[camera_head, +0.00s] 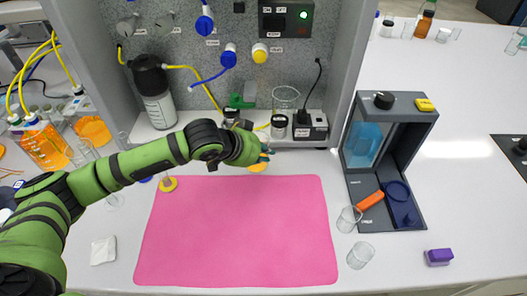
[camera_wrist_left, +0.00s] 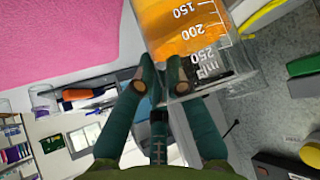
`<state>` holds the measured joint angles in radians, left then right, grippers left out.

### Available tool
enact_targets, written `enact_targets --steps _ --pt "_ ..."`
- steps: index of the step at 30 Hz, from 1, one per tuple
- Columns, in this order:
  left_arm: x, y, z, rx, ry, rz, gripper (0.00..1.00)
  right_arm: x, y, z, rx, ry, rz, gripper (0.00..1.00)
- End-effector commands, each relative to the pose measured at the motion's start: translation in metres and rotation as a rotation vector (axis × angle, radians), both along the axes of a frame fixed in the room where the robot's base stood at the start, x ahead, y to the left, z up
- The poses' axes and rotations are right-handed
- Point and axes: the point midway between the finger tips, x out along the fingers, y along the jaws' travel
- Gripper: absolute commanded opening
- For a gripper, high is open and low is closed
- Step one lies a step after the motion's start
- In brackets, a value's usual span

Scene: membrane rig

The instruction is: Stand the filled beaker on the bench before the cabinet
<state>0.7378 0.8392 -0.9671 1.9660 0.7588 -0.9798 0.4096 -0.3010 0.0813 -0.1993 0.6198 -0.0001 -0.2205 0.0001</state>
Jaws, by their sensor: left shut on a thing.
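My left gripper (camera_head: 265,155) reaches in from the left, in front of the cabinet (camera_head: 160,60). It is shut on the filled beaker (camera_head: 258,168), mostly hidden below the hand in the head view. The left wrist view shows the clear beaker (camera_wrist_left: 185,28) with orange liquid and a printed scale, by the fingertips (camera_wrist_left: 162,75). The beaker is over the strip of bench between the cabinet's floor and the pink mat (camera_head: 235,230). I cannot tell whether it touches the bench (camera_head: 385,265). My right gripper is not in view.
A white bottle (camera_head: 155,95) and a clear glass vessel (camera_head: 286,97) stand in the cabinet. Two empty glasses (camera_head: 360,255) (camera_head: 348,219) and a dark grey device (camera_head: 410,150) are to the right. The mat's middle is clear.

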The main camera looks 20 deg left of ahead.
Motion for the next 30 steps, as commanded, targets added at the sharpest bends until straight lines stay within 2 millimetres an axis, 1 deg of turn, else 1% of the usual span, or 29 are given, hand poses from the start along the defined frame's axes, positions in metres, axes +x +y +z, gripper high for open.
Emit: enact_targets --steps 10,11,12,23,26,30 --pt "0.001 0.0 -0.006 -0.002 -0.003 0.0 0.0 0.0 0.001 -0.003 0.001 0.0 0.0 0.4" --pt "0.001 0.0 -0.006 -0.002 -0.004 -0.001 0.25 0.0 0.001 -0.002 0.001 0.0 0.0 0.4" --pt "0.001 0.0 -0.006 -0.002 -0.004 -0.001 0.41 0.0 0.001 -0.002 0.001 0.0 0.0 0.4" --pt "-0.001 0.001 -0.006 -0.001 0.002 0.0 0.41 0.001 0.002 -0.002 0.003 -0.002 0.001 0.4" --pt "-0.005 0.004 -0.001 0.0 0.0 0.001 0.41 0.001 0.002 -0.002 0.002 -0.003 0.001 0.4" --pt "-0.019 0.013 0.017 0.001 -0.002 0.001 0.41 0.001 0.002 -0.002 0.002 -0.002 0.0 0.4"
